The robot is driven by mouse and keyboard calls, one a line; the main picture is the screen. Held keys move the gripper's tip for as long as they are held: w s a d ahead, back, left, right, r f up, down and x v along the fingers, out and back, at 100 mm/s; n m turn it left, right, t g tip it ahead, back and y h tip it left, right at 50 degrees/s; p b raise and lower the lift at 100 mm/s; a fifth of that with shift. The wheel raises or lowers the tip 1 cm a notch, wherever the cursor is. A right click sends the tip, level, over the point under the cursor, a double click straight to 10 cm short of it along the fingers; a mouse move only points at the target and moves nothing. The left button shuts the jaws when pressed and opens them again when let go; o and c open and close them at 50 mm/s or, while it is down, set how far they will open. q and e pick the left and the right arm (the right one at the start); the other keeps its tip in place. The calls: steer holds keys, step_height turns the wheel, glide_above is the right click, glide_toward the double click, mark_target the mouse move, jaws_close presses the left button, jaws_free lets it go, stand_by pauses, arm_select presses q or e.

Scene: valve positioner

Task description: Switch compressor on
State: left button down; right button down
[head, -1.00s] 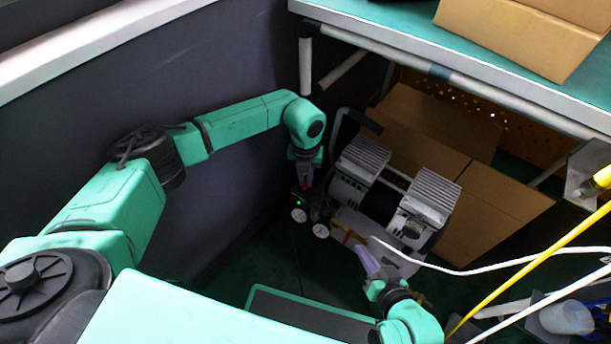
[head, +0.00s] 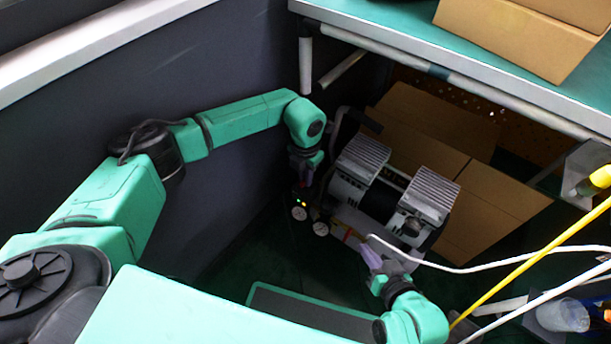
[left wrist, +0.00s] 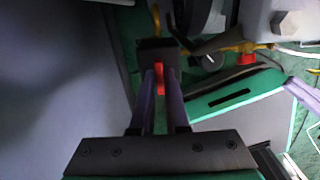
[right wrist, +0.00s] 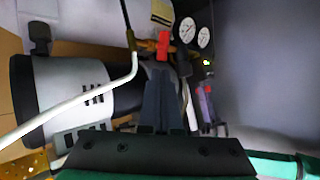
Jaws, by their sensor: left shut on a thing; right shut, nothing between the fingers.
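The compressor (head: 378,200), with two grey ribbed heads and a dark body, stands on the floor under the workbench. Two white gauges (head: 310,222) sit at its left end; they also show in the right wrist view (right wrist: 195,35). My left gripper (left wrist: 159,80) is shut on a red switch (left wrist: 160,76) on a black box (left wrist: 157,50).
Cardboard boxes (head: 485,215) stand behind and right of the compressor. The workbench edge (head: 450,75) overhangs it, and a dark wall (head: 230,180) is close on the left. White and yellow hoses (head: 540,250) run across the right side.

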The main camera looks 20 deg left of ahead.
arm_select(q)
steer(key=c, duration=0.9)
jaws_free()
arm_select(e)
steer(key=shift+r, duration=0.1)
arm_select(q)
steer(key=shift+r, duration=0.3)
step_height(320, 180, up, 14)
steer(key=p, duration=0.4)
arm_select(e)
steer(key=s+d+r+g+h, duration=0.2)
steer(key=d+r+g+h, duration=0.1)
steer(key=d, duration=0.5)
steer(key=shift+s+r+g, duration=0.25)
steer(key=shift+r+g, duration=0.3)
steer(key=shift+g, duration=0.35)
